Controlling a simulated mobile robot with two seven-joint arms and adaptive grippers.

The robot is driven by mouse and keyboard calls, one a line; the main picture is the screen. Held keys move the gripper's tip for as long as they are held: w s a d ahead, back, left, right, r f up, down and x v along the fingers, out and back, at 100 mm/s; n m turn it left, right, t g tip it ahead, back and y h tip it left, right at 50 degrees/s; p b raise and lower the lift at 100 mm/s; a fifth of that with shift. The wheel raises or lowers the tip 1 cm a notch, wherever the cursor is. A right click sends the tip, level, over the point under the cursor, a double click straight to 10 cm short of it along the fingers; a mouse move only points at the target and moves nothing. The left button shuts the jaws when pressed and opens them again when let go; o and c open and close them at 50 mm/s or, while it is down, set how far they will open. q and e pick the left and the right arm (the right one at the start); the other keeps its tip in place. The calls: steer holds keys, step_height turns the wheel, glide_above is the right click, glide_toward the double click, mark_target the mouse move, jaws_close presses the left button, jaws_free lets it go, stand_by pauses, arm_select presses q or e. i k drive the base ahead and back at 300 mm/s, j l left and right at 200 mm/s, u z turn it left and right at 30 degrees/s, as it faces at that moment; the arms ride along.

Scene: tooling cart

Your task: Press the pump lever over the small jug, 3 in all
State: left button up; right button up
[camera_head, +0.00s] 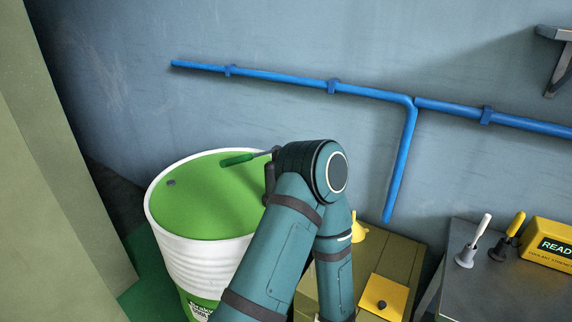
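A white drum (165,232) with a green top stands left of centre. A pump lever with a green handle (238,159) sticks out to the left over the drum top. Its grey rod runs right and goes out of sight behind my teal arm. A dark upright part (269,180), perhaps of the pump, shows beside the arm. My arm's bent joint covers the area right of the drum. I cannot make out the small jug; it may be behind the arm. Neither gripper shows.
A yellow funnel-like thing (358,232) and a yellow plate with a dark knob (384,296) are on an olive surface (405,255) right of the arm. A grey table (475,290) at right bears two brush-like tools and a yellow box (548,243). Blue pipes (380,93) run along the wall.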

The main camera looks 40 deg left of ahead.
mark_target(226, 163)
steer(key=u, duration=1.7)
